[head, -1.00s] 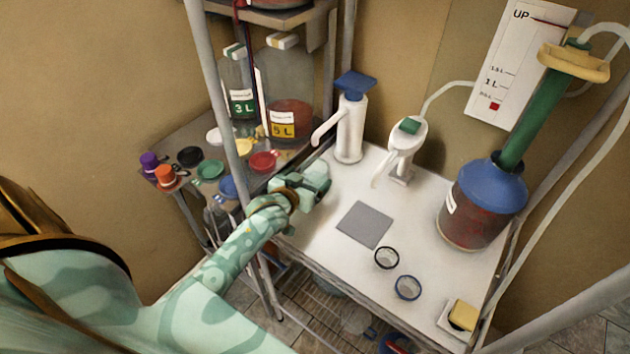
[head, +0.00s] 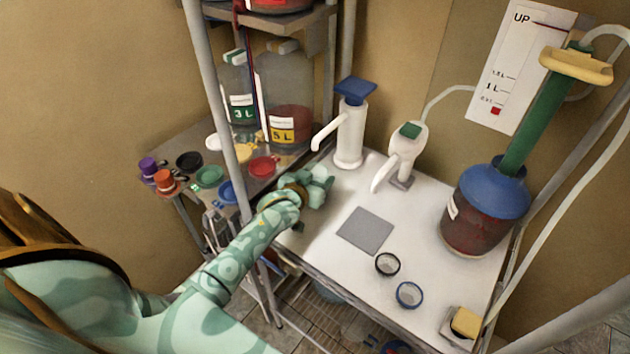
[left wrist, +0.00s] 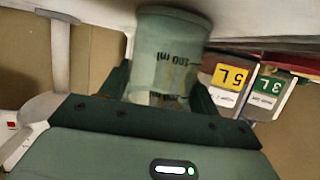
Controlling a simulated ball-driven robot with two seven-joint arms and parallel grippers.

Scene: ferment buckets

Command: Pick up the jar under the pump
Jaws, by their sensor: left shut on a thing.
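A pale translucent jar (left wrist: 170,52) with a "100 ml" mark is between the dark fingers of my left gripper (left wrist: 160,88) in the left wrist view. The fingers are shut on its sides. In the head view my left gripper (head: 318,186) is at the left edge of the white table, just below the spout of the white pump (head: 350,132) with the blue top. The jar cannot be made out clearly there. Whether it touches the table is unclear. My right gripper is not in view.
A second white dispenser (head: 403,155) with a green top stands right of the pump. A grey pad (head: 365,231), two rings, a yellow sponge (head: 465,322) and a blue-topped vessel (head: 485,210) are on the table. A post (head: 217,95) and side shelf with caps are at left.

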